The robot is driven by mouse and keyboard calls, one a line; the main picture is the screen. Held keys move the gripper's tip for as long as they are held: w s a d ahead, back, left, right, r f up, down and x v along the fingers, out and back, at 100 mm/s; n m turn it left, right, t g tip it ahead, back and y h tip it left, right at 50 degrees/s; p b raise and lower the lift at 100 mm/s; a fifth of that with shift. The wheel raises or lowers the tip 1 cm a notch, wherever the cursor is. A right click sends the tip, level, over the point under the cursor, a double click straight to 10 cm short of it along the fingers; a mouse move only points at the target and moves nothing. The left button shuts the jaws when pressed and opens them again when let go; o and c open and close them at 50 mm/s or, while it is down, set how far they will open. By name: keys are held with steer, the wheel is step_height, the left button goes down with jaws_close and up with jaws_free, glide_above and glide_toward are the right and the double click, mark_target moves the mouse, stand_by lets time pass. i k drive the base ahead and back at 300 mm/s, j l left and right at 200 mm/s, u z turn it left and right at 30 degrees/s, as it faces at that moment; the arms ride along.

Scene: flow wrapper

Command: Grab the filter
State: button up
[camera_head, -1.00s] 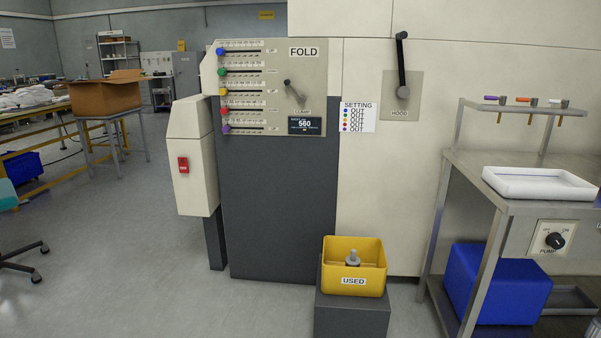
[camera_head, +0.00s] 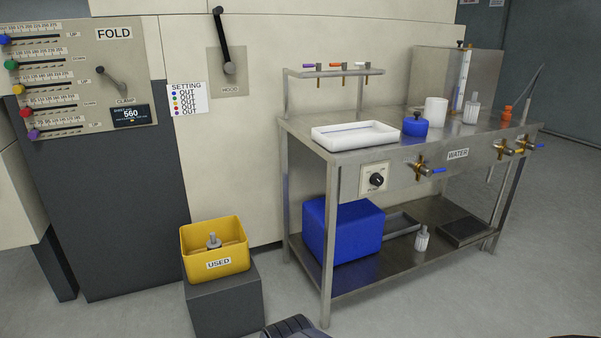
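Three pale grey pieces that look like filters show in the head view. One (camera_head: 472,108) stands upright on the bench top at the right, and one (camera_head: 422,239) stands on the bench's lower shelf. A grey piece (camera_head: 214,242) with a narrower top stands in the yellow bin (camera_head: 218,266) labelled USED; its lower part is hidden by the bin wall. I cannot tell which one the task means. My gripper is not in view; only dark parts, apparently of my own body, show at the bottom edge.
The steel bench (camera_head: 350,158) holds a white tray (camera_head: 355,135), a blue lidded pot (camera_head: 415,124), a white cup (camera_head: 436,111) and a clear column (camera_head: 461,80). Taps (camera_head: 424,169) stick out in front. A blue box (camera_head: 342,236) sits below. Floor in front is free.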

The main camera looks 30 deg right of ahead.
mark_target(472, 108)
steer(key=z, duration=1.95)
